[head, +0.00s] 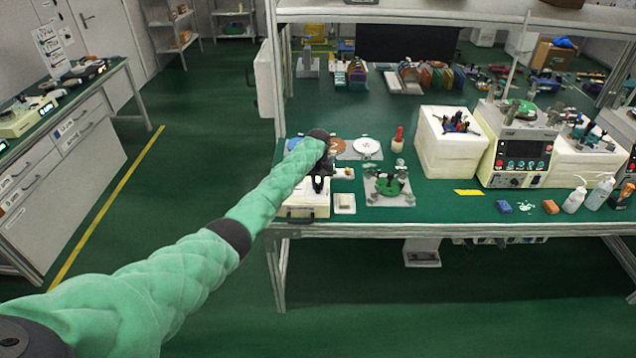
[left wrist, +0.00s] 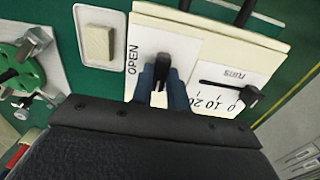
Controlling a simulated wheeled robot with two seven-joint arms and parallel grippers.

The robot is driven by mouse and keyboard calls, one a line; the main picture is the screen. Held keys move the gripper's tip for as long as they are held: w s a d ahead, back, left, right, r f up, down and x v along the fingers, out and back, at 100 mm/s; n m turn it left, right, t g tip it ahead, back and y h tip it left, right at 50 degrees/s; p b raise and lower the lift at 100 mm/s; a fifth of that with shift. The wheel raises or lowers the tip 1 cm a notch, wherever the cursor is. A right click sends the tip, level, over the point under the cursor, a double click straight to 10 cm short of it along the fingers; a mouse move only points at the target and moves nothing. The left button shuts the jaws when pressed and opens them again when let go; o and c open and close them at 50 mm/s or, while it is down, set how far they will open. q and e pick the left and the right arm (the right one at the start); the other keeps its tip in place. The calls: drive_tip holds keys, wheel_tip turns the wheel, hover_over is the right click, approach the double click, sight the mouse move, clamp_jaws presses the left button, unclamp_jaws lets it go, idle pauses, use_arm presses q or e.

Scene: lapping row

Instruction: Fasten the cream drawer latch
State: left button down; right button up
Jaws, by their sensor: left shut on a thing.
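The cream drawer unit (head: 297,211) stands at the left front corner of the green bench, with a dark handle on its front. In the left wrist view, its white top panel (left wrist: 208,55) carries a black latch knob (left wrist: 163,62) beside the printed word OPEN. My left gripper (head: 318,182) is over the unit. In the left wrist view, its blue fingers (left wrist: 161,84) are shut on the black knob, one on each side. The fingers hide the lower part of the knob and its slot. My right gripper is not in view.
A second black slider (left wrist: 250,95) with a number scale sits on the same panel. A small white tray with a cream block (left wrist: 97,45) lies beside the unit. A green fixture (head: 389,187) stands to the right. White foam blocks (head: 450,140) stand farther right.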

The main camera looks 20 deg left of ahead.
sight(318, 185)
use_arm(q)
drive_tip(key=shift+w+r, duration=0.1)
drive_tip(key=shift+r, duration=0.05)
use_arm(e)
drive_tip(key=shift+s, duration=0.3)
use_arm(q)
drive_tip(key=c, duration=1.5)
unclamp_jaws()
drive_tip(key=shift+c, duration=0.2)
drive_tip(key=shift+o, duration=0.9)
